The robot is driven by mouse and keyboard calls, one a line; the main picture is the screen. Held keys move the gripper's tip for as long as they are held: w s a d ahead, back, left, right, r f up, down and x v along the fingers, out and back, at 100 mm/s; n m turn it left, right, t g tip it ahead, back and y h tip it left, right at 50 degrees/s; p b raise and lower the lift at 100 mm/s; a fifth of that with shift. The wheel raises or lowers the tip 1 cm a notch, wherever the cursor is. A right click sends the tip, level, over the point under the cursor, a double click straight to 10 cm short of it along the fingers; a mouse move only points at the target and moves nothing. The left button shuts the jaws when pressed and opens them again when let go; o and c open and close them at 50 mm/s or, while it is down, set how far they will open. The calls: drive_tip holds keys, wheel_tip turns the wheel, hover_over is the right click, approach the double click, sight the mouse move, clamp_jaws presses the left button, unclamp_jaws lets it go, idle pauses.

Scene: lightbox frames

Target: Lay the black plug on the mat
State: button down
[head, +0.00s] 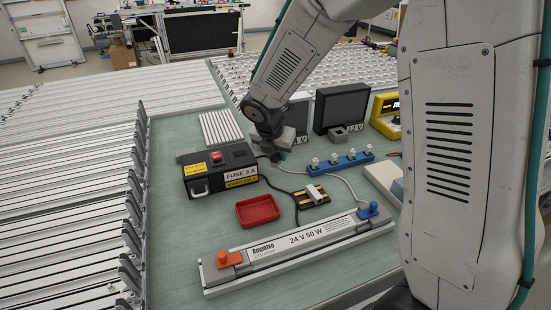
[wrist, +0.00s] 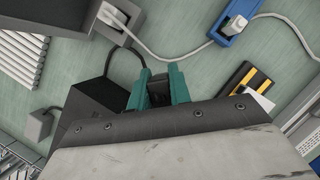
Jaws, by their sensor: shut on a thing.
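My gripper (head: 277,156) is low over the green bench, right of the black fuse box. In the wrist view its teal fingers (wrist: 159,82) are shut on the black plug (wrist: 158,94), which is dark and partly hidden between them. A black cord shows close by. The mat (head: 318,202) is small, black and yellow, in front and to the right of my gripper, with a white piece on it. It also shows in the wrist view (wrist: 242,78), right of the fingers, apart from the plug.
The fuse box (head: 235,160) stands left of my gripper. A blue socket strip (head: 351,160) with several white plugs lies to the right. A red tray (head: 257,210) and a long grey driver unit (head: 300,241) lie in front. Black boxes (head: 341,107) stand behind. Cords cross the bench.

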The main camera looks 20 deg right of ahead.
sight(275, 159)
drive_tip(key=shift+w+f, duration=0.1)
drive_tip(key=shift+w, duration=0.9)
drive_tip(key=shift+w+d+f, duration=0.1)
drive_tip(key=shift+f, duration=1.65)
drive_tip(key=shift+f, duration=0.1)
drive_tip(key=c, duration=1.3)
unclamp_jaws()
